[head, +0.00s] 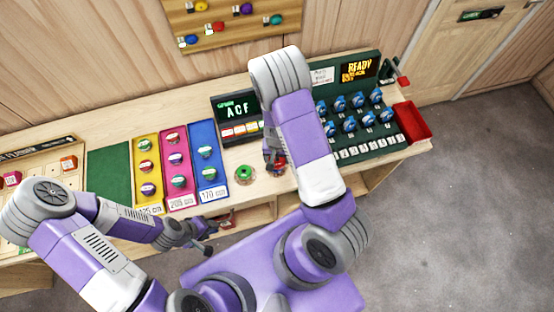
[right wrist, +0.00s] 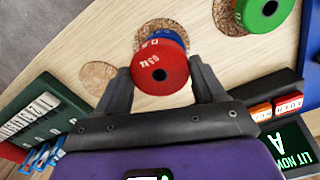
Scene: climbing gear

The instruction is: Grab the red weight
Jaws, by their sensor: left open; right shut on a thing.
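The red weight (right wrist: 160,68) is a round disc with a dark centre hole and white marks on its side. In the right wrist view it sits between the two fingers of my right gripper (right wrist: 162,82), which is shut on it. A blue part shows just behind the red disc, over a round cork spot. In the head view the red weight (head: 280,164) shows small at the front of the bench, partly covered by my right gripper (head: 273,158). My left gripper (head: 204,236) is open and empty near the bench's front edge.
A green weight (head: 244,174) stands beside the red one. Yellow, pink and blue lanes (head: 208,132) with several weights lie to the left. A dark rack (head: 350,142) of blue pieces and a red bin (head: 412,121) are at the right. An empty cork spot (right wrist: 97,76) lies close by.

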